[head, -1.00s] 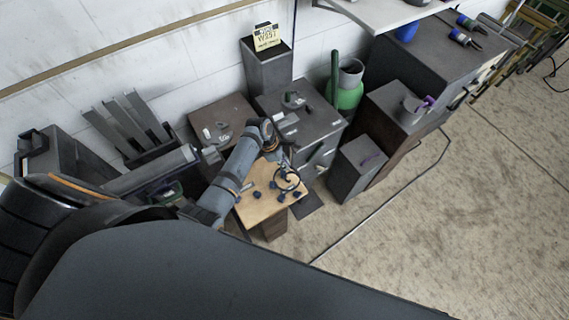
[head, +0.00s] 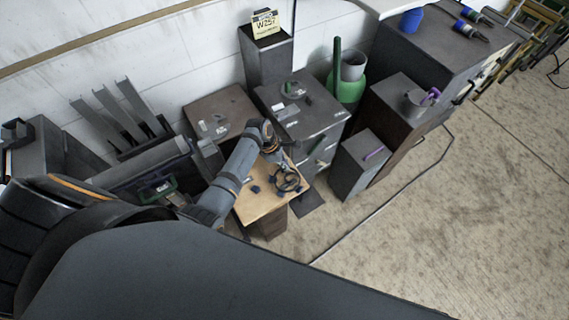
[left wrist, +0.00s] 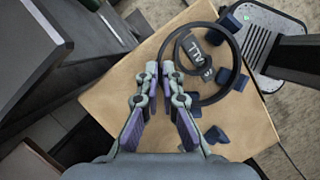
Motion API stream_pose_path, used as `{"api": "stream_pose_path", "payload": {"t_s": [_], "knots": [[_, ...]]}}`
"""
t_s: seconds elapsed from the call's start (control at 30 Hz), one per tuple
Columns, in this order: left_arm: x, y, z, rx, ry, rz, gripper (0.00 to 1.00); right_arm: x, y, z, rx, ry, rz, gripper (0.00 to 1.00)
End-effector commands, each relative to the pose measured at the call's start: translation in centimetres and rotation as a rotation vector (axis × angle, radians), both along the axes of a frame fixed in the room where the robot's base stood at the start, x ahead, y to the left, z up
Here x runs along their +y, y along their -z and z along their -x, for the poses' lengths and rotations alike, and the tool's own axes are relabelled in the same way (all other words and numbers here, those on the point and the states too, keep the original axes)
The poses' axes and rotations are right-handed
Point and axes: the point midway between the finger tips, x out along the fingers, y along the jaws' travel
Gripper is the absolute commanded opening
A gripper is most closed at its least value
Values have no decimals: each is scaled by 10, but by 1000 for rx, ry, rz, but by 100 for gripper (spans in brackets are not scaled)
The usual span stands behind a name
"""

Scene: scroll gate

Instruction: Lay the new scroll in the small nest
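A dark, curled scroll (left wrist: 239,52) shows over a light wooden tabletop (left wrist: 125,100) in the left wrist view; it has a large outer loop and a smaller inner curl beside a dark label with white lettering. In the head view the scroll (head: 287,180) shows at the right part of the wooden top. My left gripper (left wrist: 160,70) has its fingertips close together on the loop's left side and appears shut on it. Several blue blocks (left wrist: 215,135) stand around the scroll; I cannot tell which form the small nest. My right gripper is not in view.
Grey cabinet (head: 303,112) and brown-topped cabinet (head: 222,108) stand behind the wooden top. A low grey box (head: 360,165) is to its right, with open floor (head: 430,235) beyond. A green container (head: 345,88) stands near the wall.

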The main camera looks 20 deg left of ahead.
Motion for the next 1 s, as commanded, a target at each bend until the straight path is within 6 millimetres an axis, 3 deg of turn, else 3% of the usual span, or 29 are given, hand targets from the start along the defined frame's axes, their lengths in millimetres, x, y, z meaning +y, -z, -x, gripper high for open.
{"api": "stream_pose_path", "payload": {"t_s": [1.0], "knots": [[3, 3, -3, -6, -2, -6, 0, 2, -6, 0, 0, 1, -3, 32]]}}
